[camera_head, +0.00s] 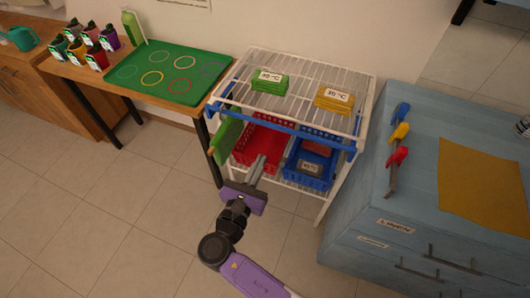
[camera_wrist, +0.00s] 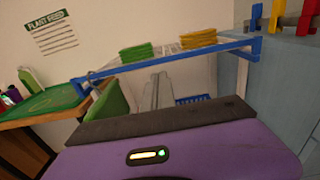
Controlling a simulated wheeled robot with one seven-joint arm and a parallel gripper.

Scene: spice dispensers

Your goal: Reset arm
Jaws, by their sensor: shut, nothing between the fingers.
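My gripper (camera_head: 255,169) is shut and empty. In the head view it is in front of the wire rack, with its fingertips over the near side of the red basket; I cannot tell whether they touch it. In the wrist view the closed fingers (camera_wrist: 158,92) point toward the rack, below its blue front rail. My purple and black arm reaches up from the bottom of the head view.
The white wire rack (camera_head: 300,72) holds green cards (camera_head: 269,82) and yellow cards (camera_head: 334,100) on top, red (camera_head: 262,142) and blue (camera_head: 309,167) baskets below. A green-matted table (camera_head: 170,73) stands left, a blue cabinet (camera_head: 400,215) right. The tiled floor in front is clear.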

